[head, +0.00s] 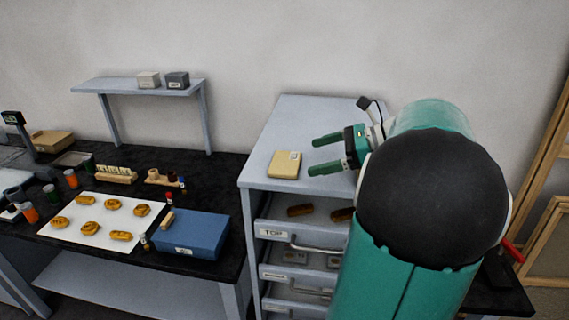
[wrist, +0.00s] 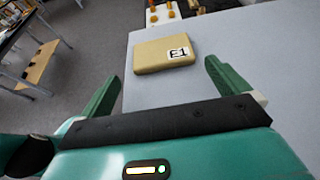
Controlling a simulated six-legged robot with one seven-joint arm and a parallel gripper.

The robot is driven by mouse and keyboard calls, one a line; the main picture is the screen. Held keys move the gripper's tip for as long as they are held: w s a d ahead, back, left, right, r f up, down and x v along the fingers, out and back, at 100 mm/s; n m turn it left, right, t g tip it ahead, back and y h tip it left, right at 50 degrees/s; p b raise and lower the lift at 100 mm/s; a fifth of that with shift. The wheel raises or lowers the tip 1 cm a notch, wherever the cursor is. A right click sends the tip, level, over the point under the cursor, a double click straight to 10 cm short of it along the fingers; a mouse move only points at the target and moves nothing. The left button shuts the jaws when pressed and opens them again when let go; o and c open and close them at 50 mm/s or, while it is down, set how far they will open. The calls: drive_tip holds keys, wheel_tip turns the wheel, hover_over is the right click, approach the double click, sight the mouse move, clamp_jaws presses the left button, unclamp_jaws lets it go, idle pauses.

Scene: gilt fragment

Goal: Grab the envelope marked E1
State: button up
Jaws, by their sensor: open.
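The tan envelope marked E1 (wrist: 160,55) lies flat on the grey cabinet top, near its edge. In the head view the envelope (head: 285,164) is on the left front part of that top. My gripper (head: 318,155) is open and empty just to the right of the envelope, with its green fingers pointing toward it. In the wrist view my gripper (wrist: 160,80) has its fingers spread wide, and the envelope lies ahead, between the finger lines and apart from both. Nothing hides the label.
The cabinet (head: 330,115) has drawers below, the top one open with brown pieces in it. A black bench (head: 225,175) to the left holds a blue box (head: 190,232), a white sheet (head: 80,222) with several golden pieces, and small bottles. The cabinet top behind the envelope is clear.

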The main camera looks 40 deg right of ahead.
sight(286, 161)
drive_tip(key=x, duration=0.7)
drive_tip(key=shift+w+r, duration=0.2)
drive_tip(key=shift+w, duration=0.05)
drive_tip(key=c, duration=0.7)
